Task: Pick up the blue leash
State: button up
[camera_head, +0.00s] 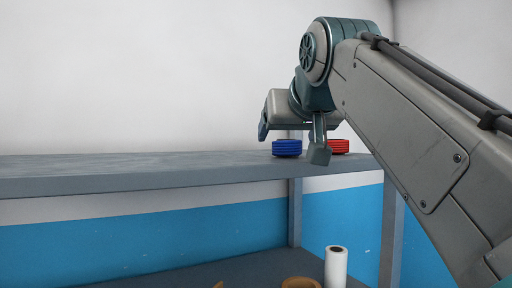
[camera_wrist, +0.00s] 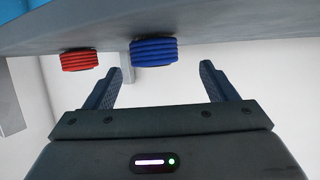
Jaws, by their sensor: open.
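The blue leash (camera_head: 286,148) is a coiled stack standing on the grey shelf (camera_head: 130,180) near its right end. It also shows in the wrist view (camera_wrist: 154,52), where the picture is upside down, ahead of and between the two fingers. My gripper (camera_head: 291,137) is open and empty, over the shelf close to the blue leash in the head view. The wrist view shows its fingers (camera_wrist: 166,84) spread apart, with the blue coil beyond the tips. I cannot tell the exact gap between them.
A red coil (camera_head: 339,146) stands on the shelf to the right of the blue one, also seen in the wrist view (camera_wrist: 79,60). Below, a white roll (camera_head: 336,266) and a brown round thing (camera_head: 300,282) are on a lower shelf. The upper shelf's left part is clear.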

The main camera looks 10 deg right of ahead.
aim_at(287, 145)
jog(key=x, duration=0.2)
jog(key=p+x, duration=0.1)
jog(key=x, duration=0.1)
jog(key=shift+d+f, duration=0.3)
jog(key=shift+w+f, duration=0.25)
jog(key=shift+w, duration=0.25)
jog(key=c, duration=1.1)
